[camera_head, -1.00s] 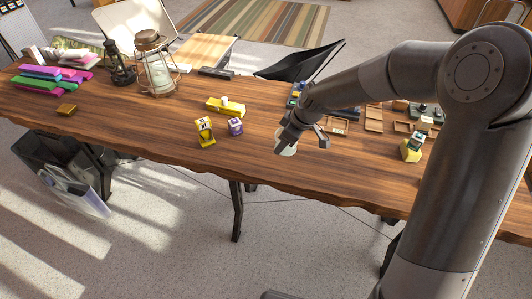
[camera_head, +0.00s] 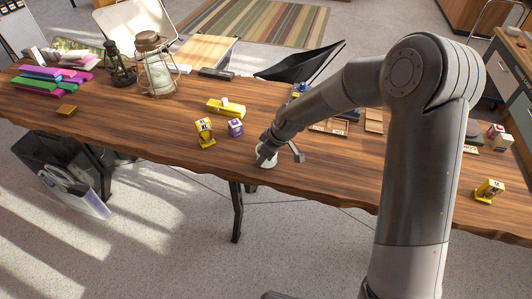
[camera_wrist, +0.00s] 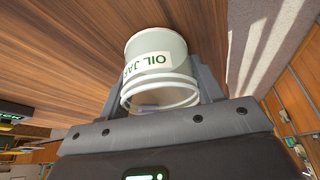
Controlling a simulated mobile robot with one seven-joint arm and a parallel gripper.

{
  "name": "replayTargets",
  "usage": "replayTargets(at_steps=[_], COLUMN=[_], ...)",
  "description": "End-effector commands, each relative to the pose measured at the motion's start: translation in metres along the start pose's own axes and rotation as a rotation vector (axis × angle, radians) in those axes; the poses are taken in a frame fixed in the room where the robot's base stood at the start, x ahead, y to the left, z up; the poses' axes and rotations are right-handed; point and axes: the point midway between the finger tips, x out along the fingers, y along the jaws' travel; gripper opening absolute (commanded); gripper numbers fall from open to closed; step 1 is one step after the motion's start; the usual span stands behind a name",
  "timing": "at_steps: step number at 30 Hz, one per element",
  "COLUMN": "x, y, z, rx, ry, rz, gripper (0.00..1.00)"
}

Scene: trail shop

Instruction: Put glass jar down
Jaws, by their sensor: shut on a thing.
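The glass jar (camera_wrist: 158,44) is a pale, whitish cylinder with an "OIL JAR" label, and fills the middle of the wrist view. My gripper (camera_wrist: 163,92) is shut on it, one finger on each side. In the head view the jar (camera_head: 267,161) shows partly beneath my gripper (camera_head: 279,153), near the front edge of the wooden table (camera_head: 180,128). It is at or close above the tabletop; I cannot tell if it touches.
A yellow-and-white box (camera_head: 204,131) and a purple box (camera_head: 236,127) stand just left of the jar. A yellow block (camera_head: 226,107) lies behind them. A caged lantern (camera_head: 156,68) stands further back left. Small wooden trays (camera_head: 374,121) lie to the right, partly behind my arm.

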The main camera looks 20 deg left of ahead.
Motion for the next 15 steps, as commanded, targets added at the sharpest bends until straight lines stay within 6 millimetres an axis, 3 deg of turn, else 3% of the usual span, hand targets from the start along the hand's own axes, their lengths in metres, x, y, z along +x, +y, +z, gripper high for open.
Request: replayTargets(at_steps=[6, 7, 15], x=[0.0029, 0.0024, 0.0023], y=[0.0, 0.0001, 0.0], z=[0.0013, 0.0012, 0.0011], rx=[0.0, 0.0, 0.001], ry=[0.0, 0.0, 0.0], rz=[-0.001, 0.0, 0.0], gripper=[0.34, 0.63, 0.82])
